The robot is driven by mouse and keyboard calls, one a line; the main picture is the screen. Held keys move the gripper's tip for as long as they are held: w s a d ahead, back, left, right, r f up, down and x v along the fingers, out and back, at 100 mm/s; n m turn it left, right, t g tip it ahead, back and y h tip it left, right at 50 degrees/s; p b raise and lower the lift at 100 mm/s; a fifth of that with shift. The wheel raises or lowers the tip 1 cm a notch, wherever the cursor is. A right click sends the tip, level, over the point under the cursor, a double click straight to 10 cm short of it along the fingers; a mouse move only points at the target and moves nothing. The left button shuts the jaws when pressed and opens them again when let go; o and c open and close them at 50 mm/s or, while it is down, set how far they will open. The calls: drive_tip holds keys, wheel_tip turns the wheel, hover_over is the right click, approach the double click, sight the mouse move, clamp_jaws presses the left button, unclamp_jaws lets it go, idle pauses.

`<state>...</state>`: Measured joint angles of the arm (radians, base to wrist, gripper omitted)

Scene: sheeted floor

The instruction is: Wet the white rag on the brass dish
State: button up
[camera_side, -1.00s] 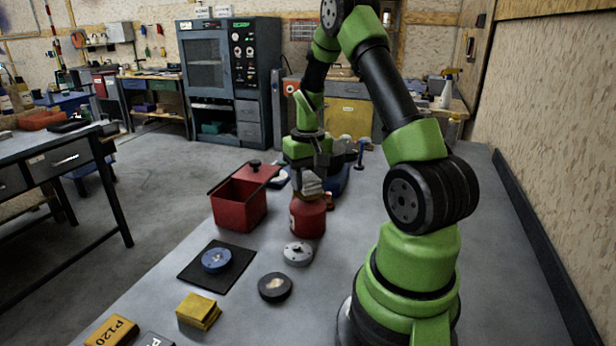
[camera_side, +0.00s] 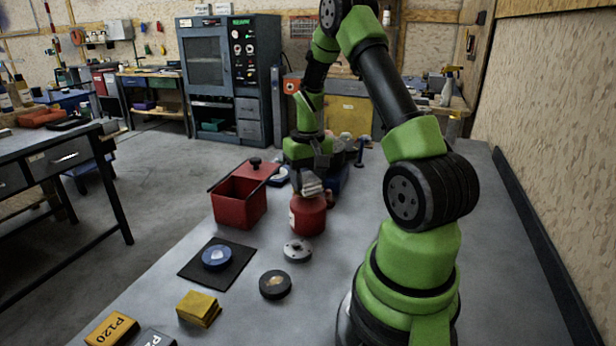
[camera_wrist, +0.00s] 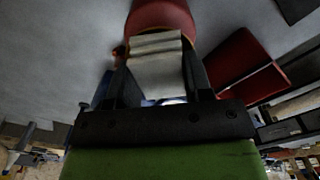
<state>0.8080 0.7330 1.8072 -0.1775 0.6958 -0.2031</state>
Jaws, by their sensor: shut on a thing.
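My gripper (camera_side: 308,180) is shut on the folded white rag (camera_wrist: 156,66). The rag also shows in the side view (camera_side: 312,188), at the top of the red can (camera_side: 308,217). In the wrist view the rag's far end overlaps the can (camera_wrist: 163,14). The brass dish cannot be made out clearly; the rag and gripper cover the can's top. I cannot tell whether the rag touches the dish.
A red bin (camera_side: 238,203) with a lid stands left of the can. In front lie a grey disc (camera_side: 297,250), a dark disc (camera_side: 275,285), a blue-rimmed disc (camera_side: 217,257) on a black mat (camera_side: 190,270), and yellow pads (camera_side: 198,308).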

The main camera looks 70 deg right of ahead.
sight(308, 178)
drive_tip(key=shift+f, duration=0.8)
idle(1.5)
drive_tip(key=shift+r, duration=3.55)
drive_tip(key=w+a+r+n, duration=0.1)
drive_tip(key=a+n, duration=0.3)
drive_tip(key=a, duration=0.7)
drive_tip(key=w+a+r+n, duration=0.1)
drive_tip(key=w+a+n, duration=0.2)
drive_tip(key=a, duration=0.9)
drive_tip(key=shift+w+a+n, duration=0.3)
drive_tip(key=shift+w+n, duration=0.1)
drive_tip(key=shift+n, duration=0.6)
